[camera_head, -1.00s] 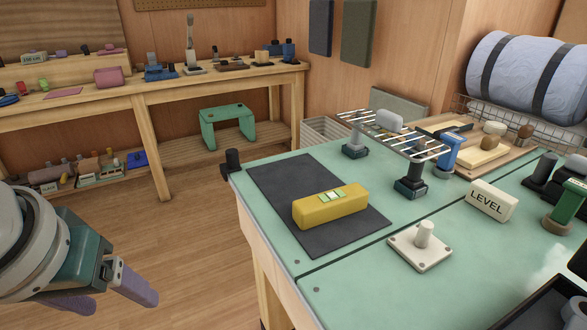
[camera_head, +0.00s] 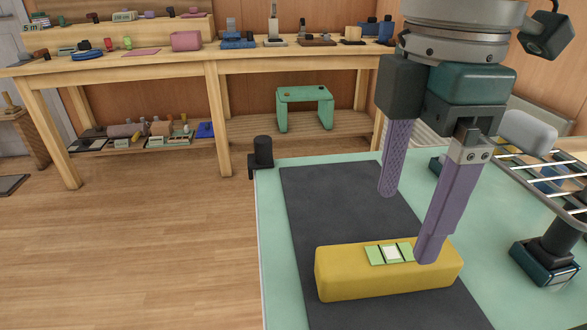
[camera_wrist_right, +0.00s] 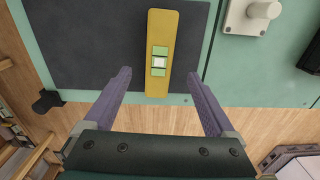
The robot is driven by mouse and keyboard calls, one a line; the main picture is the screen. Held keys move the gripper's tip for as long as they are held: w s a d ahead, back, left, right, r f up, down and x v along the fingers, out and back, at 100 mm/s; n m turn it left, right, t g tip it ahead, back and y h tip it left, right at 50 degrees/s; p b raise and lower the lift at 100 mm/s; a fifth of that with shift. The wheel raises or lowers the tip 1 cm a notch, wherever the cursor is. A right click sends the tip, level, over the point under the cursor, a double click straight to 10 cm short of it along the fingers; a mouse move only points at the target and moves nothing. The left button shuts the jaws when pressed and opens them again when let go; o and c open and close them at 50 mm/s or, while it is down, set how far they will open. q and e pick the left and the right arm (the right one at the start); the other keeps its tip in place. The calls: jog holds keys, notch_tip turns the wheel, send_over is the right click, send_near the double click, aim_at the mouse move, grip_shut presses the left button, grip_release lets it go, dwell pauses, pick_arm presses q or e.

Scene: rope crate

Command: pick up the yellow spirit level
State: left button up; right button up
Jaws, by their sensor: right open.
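The yellow spirit level (camera_head: 340,276) lies on a dark mat (camera_head: 330,195) on the green bench top. It has a green-and-white window on top. My right gripper (camera_head: 411,226) hangs down from the upper right with its purple fingers open and empty. In the head view its nearer finger covers part of the level's far-right end. In the right wrist view the level (camera_wrist_right: 160,35) runs away from the gripper, lined up with the gap between the spread fingertips (camera_wrist_right: 158,75). No contact is visible. My left gripper is out of view.
A wire rack (camera_head: 548,185) with a grey object on top stands right of my right gripper. A black cylinder (camera_head: 262,152) sits at the bench's back-left corner. A white plate with a peg (camera_wrist_right: 250,16) shows in the wrist view. The mat around the level is clear.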

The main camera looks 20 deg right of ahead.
aim_at(385, 254)
notch_tip(385, 254, down, 3)
jog(key=shift+s+a+r+b, duration=0.1)
jog(key=shift+a+b, duration=0.05)
jog(key=shift+b, duration=0.2)
jog(key=f+b, duration=0.1)
jog(key=f, duration=0.3)
jog(key=shift+w+a+f+b, duration=0.2)
jog(key=shift+b, duration=0.2)
jog(key=shift+f, duration=0.5)
jog(key=shift+r, duration=0.1)
jog(key=shift+c, duration=0.2)
grip_shut()
